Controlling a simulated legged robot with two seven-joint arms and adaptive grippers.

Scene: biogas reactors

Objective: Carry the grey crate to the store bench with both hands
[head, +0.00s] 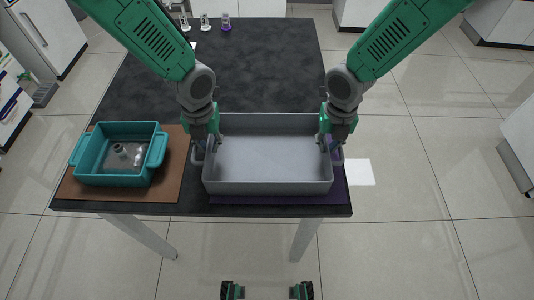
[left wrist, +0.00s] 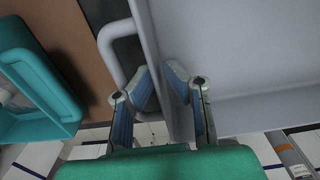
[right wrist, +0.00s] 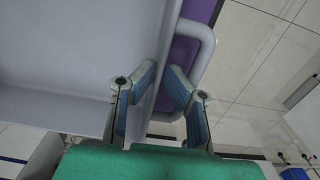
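The grey crate (head: 268,185) is an empty open box at the front right of a dark bench (head: 255,70), over a purple mat (head: 280,199). It looks level; whether it touches the mat is hard to tell. My left gripper (head: 206,145) is shut on its left wall, with one finger each side, beside the left handle (left wrist: 108,45). My right gripper (head: 330,143) is shut the same way on its right wall, beside the right handle (right wrist: 208,45). The crate wall shows between the fingers in the left wrist view (left wrist: 150,45) and right wrist view (right wrist: 165,50).
A teal bin (head: 118,180) with a clear item inside stands on a brown mat (head: 172,175), close left of the crate. Small bottles (head: 205,22) stand at the bench's back. A white square (head: 358,172) lies on the floor to the right. Tiled floor is open in front and right.

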